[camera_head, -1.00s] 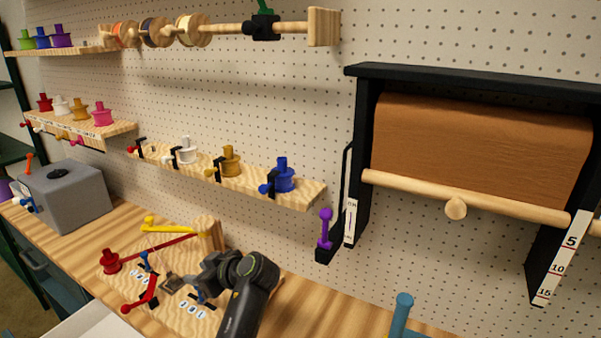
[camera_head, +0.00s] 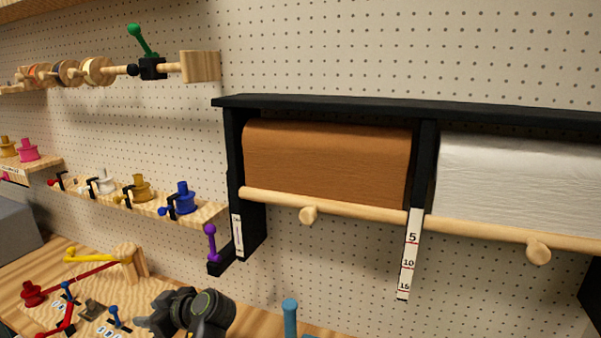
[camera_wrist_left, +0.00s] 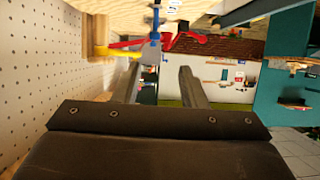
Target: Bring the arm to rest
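My left gripper (camera_head: 140,322) is low in the head view, beside the right part of the wooden board with the levers. In the left wrist view its two fingers (camera_wrist_left: 158,72) stand apart, with nothing seen held between them. The board carries a red lever (camera_head: 70,318), blue-knobbed pegs (camera_head: 114,311) and a small grey block (camera_head: 94,309). A yellow lever (camera_head: 88,257) and a red spool-like knob (camera_head: 32,293) are behind and left of it. My right gripper is in neither view.
A paper-roll rack (camera_head: 232,150) with brown (camera_head: 325,160) and white (camera_head: 520,180) rolls hangs on the pegboard. A shelf with colored spools (camera_head: 205,214) and a purple lever (camera_head: 210,243) are above my left arm. A blue post (camera_head: 290,318) stands right of the arm.

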